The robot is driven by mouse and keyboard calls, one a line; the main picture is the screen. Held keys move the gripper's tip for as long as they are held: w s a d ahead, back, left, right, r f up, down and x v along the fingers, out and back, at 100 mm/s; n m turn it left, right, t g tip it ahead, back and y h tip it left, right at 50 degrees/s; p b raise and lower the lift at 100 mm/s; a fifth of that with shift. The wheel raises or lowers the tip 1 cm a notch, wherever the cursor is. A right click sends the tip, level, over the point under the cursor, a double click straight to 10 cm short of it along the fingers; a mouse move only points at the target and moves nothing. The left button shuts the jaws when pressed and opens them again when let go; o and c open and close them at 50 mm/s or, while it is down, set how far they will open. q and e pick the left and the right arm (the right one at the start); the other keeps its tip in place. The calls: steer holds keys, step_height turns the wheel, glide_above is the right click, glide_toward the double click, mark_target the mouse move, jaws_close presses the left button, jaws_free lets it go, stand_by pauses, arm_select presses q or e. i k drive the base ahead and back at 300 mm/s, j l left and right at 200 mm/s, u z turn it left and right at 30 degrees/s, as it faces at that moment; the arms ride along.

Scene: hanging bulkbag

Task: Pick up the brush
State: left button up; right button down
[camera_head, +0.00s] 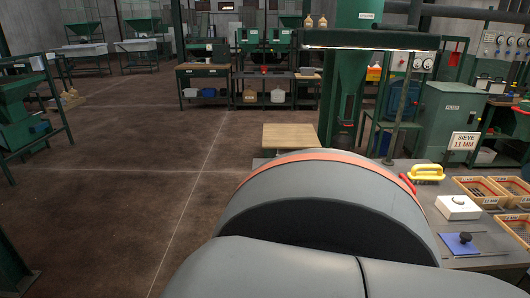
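A brush (427,173) with a yellow handle and dark reddish bristles rests on the grey workbench (409,163) at the right. It lies just right of a large grey arm part of mine that fills the lower middle of the view. Neither gripper shows in the head view, so their positions relative to the brush cannot be told.
A white box (458,207) and a blue pad with a black knob (461,243) lie nearer on the bench. A small red item (407,183) lies left of the brush. Open floor spreads left.

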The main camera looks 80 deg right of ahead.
mark_target(414, 176)
steer(key=i+j+u, duration=0.15)
steer(key=i, duration=0.2)
steer(key=i+u, duration=0.1)
steer(key=i, duration=0.3)
steer(key=i+l+z, duration=0.1)
steer(key=i+z, duration=0.55)
steer(key=z, duration=0.15)
steer(key=i+j+z, duration=0.1)
steer(key=i+z, duration=0.3)
steer(key=i+l+z, duration=0.1)
steer(key=i+z, duration=1.25)
steer(key=i, duration=0.35)
steer(key=i+z, duration=0.3)
steer(key=i, duration=0.4)
steer(key=i+z, duration=0.3)
steer(key=i, duration=0.4)
steer(key=i+j+z, duration=0.3)
steer(key=i, duration=0.35)
steer(key=i+l+z, duration=0.1)
steer(key=i+z, duration=0.35)
steer(key=i, duration=0.2)
steer(key=i+j+z, duration=0.1)
steer(key=i+z, duration=0.3)
steer(key=i, duration=0.25)
steer(key=i+l+z, duration=0.1)
steer(key=i+z, duration=0.6)
steer(key=i+j+z, duration=0.3)
steer(key=i, duration=0.15)
steer(key=i+z, duration=0.5)
steer(key=i, duration=0.9)
